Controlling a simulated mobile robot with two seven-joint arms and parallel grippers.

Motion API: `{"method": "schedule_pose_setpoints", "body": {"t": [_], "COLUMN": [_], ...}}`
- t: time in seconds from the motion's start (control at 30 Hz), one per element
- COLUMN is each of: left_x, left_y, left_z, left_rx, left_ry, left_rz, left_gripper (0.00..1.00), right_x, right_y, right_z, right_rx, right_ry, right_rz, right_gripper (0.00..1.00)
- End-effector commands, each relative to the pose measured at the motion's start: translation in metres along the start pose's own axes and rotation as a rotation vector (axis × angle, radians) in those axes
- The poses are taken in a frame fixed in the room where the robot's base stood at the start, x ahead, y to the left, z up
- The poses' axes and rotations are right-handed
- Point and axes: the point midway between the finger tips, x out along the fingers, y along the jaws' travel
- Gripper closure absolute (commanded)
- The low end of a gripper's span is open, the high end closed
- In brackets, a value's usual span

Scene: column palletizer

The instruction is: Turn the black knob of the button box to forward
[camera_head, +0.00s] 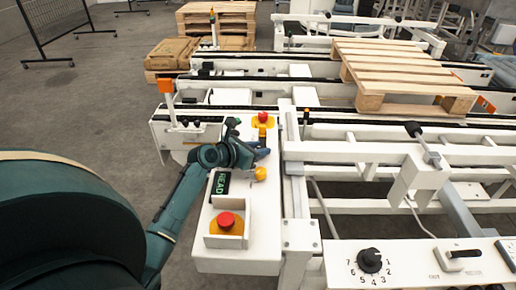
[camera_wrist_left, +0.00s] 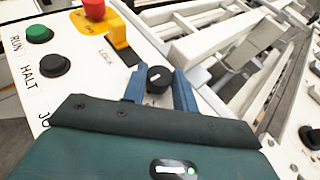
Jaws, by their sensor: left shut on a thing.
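The white button box (camera_head: 265,225) runs along the left of the conveyor frame in the head view; its panel also fills the left of the left wrist view (camera_wrist_left: 85,72). My left gripper (camera_head: 264,153) is low over the box, reaching in from the left. In the left wrist view its two blue fingers (camera_wrist_left: 159,84) are closed around the sides of the black knob (camera_wrist_left: 158,76). The knob has a small light mark on top; labels around it are mostly hidden, so its setting cannot be read. In the head view the arm hides the knob. My right gripper is not in view.
A green RUN button (camera_wrist_left: 39,34), a black HALT button (camera_wrist_left: 54,65) and a red button (camera_wrist_left: 94,8) with a yellow lock (camera_wrist_left: 118,32) are near the gripper. A red stop button (camera_head: 226,220) sits nearer. A numbered dial (camera_head: 370,260) is at right. White rails (camera_head: 350,150) flank the box.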

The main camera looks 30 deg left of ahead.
Motion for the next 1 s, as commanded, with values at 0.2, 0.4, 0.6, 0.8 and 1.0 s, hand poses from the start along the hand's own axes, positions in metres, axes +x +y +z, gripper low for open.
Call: {"method": "schedule_pose_setpoints", "body": {"t": [0.2, 0.4, 0.6, 0.8, 1.0], "left_x": [-0.0002, -0.0006, -0.0001, 0.0013, 0.0027], "left_y": [0.0006, 0.0023, 0.0043, 0.0070, 0.0089], "left_z": [0.0000, 0.0012, 0.0014, 0.0005, 0.0003], "left_rx": [0.002, 0.021, 0.070, 0.136, 0.201], "left_ry": [0.001, 0.001, 0.000, -0.001, -0.001], "left_rz": [-0.004, -0.052, -0.169, -0.328, -0.483], "left_gripper": [0.94, 0.94, 0.94, 0.94, 0.94], "right_x": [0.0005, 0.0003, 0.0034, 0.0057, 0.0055], "right_y": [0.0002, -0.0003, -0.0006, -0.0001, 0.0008], "right_z": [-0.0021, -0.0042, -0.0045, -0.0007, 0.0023], "right_rx": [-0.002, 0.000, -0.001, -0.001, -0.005], "right_ry": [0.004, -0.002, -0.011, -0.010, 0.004], "right_rz": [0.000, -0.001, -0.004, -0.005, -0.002], "right_gripper": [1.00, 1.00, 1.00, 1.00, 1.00]}}
